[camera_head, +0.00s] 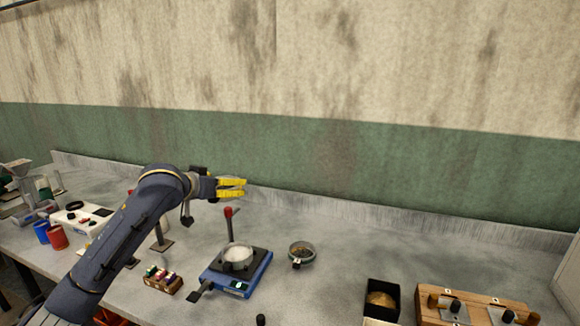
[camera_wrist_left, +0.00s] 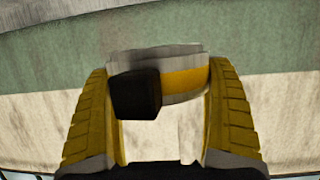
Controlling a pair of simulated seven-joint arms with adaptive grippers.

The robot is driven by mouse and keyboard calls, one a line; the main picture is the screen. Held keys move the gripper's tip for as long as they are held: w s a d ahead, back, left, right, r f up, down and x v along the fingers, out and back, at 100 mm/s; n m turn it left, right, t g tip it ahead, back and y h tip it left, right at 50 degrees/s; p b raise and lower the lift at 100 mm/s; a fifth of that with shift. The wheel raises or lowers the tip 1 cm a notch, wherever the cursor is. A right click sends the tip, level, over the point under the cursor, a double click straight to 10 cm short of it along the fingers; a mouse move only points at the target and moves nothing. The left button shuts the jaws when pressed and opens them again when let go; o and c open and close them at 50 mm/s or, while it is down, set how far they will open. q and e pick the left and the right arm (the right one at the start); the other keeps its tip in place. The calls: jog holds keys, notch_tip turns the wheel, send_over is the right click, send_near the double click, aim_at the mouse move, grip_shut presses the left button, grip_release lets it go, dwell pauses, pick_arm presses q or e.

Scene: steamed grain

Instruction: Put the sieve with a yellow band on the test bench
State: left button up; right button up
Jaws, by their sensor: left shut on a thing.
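My left gripper (camera_head: 243,187) is raised above the bench, behind the blue device and apart from the bench top. Its yellow fingers are shut on the sieve with a yellow band (camera_wrist_left: 185,80). In the left wrist view, the sieve is a pale grey ring with a yellow stripe, and a black block on its near side covers part of it. The left gripper also shows in that view (camera_wrist_left: 163,110), with one finger on each side of the sieve. In the head view the fingers mostly hide the sieve. The test bench (camera_head: 330,290) is grey. My right gripper is not in view.
A blue device (camera_head: 225,283) carries a white-filled bowl (camera_head: 238,256), with a red-topped post (camera_head: 229,222) behind. A round dish of grain (camera_head: 302,255) stands right of it. A black box (camera_head: 382,298) and wooden board (camera_head: 470,305) are front right. The bench's back right is clear.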

pick_arm(q)
jog(key=s+d+f+n+y, duration=0.3)
jog(key=s+f+y, duration=0.1)
jog(key=s+f, duration=1.3)
jog(key=s, duration=0.4)
jog(key=shift+d+n+t, duration=0.15)
jog(key=shift+n+t, duration=0.15)
